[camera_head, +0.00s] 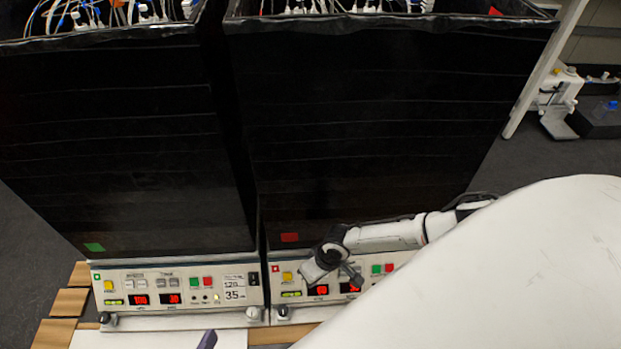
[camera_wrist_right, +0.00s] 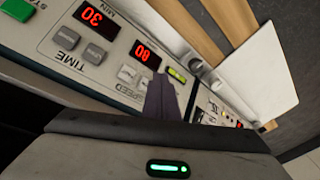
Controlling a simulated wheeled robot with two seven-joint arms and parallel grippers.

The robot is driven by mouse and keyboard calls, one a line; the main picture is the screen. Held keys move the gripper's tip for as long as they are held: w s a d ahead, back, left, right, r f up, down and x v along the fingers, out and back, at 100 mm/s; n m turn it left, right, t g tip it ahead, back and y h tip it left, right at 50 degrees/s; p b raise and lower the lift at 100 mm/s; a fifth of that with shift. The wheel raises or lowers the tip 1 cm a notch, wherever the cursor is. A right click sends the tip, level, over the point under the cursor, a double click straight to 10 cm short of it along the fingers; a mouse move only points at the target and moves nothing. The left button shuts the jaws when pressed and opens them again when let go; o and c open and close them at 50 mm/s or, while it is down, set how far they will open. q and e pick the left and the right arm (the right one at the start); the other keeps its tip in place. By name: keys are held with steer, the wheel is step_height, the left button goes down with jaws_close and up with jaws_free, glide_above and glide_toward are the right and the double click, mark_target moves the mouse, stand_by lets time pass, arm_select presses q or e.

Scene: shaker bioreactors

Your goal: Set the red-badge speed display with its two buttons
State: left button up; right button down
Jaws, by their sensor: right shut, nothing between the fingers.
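The red-badge unit's panel (camera_head: 272,290) is at lower centre-right in the head view, below a red badge (camera_head: 289,238). Its red speed display (camera_head: 319,290) is small there. In the wrist view the speed display (camera_wrist_right: 145,53) is lit and seems to read 80, seen turned around. Its two pale speed buttons (camera_wrist_right: 127,74) sit beside it, one partly behind my fingers. My right gripper (camera_wrist_right: 162,92) is shut and empty, its fingertips over the panel by these buttons; contact cannot be told. A purple tip (camera_head: 207,340) at the bottom edge may be my left gripper; its jaws are hidden.
The green-badge unit's similar panel (camera_head: 178,290) stands to the left. Beside the speed controls are a time display (camera_wrist_right: 92,16) reading about 30 and two grey time buttons (camera_wrist_right: 66,38). Round knobs (camera_head: 283,312) stick out at the panel corners. My white arm hides the panel's right part.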

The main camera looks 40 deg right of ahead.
arm_select(q)
steer(key=a+p, duration=0.1)
steer(key=a+y+p, duration=0.1)
steer(key=s+a+f+p, duration=0.1)
steer(key=p, duration=0.1)
arm_select(e)
steer(key=s+r, duration=0.1)
steer(key=s+a+r, duration=0.1)
steer(key=r, duration=0.1)
steer(key=shift+s+a, duration=0.25)
steer(key=shift+a, duration=0.05)
arm_select(q)
steer(key=shift+d, duration=0.1)
